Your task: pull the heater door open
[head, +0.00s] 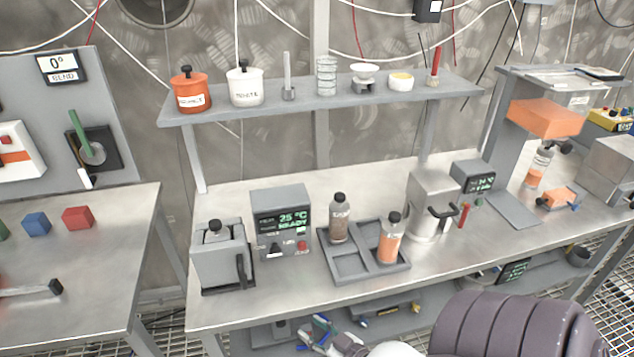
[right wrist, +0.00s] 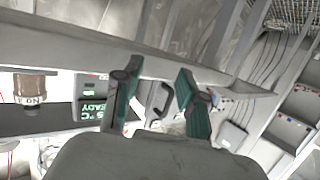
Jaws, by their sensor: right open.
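The heater (head: 222,258) is a grey box at the left end of the main bench, with a capped vessel in its top. Its door carries a black upright handle (head: 241,271) and looks shut. A control box (head: 281,222) beside it reads 25 °C READY. My right gripper (head: 322,332) is low in front of the bench edge, partly cut off by the frame. In the right wrist view its green-padded fingers (right wrist: 156,98) are apart and empty. A black handle (right wrist: 160,97) shows between them, farther off, not touched. My left gripper is not in view.
A grey rack (head: 352,268) with two bottles stands right of the control box. A shelf (head: 330,100) with jars runs above the bench. A side table (head: 100,270) with coloured blocks is at the left. The bench in front of the heater is clear.

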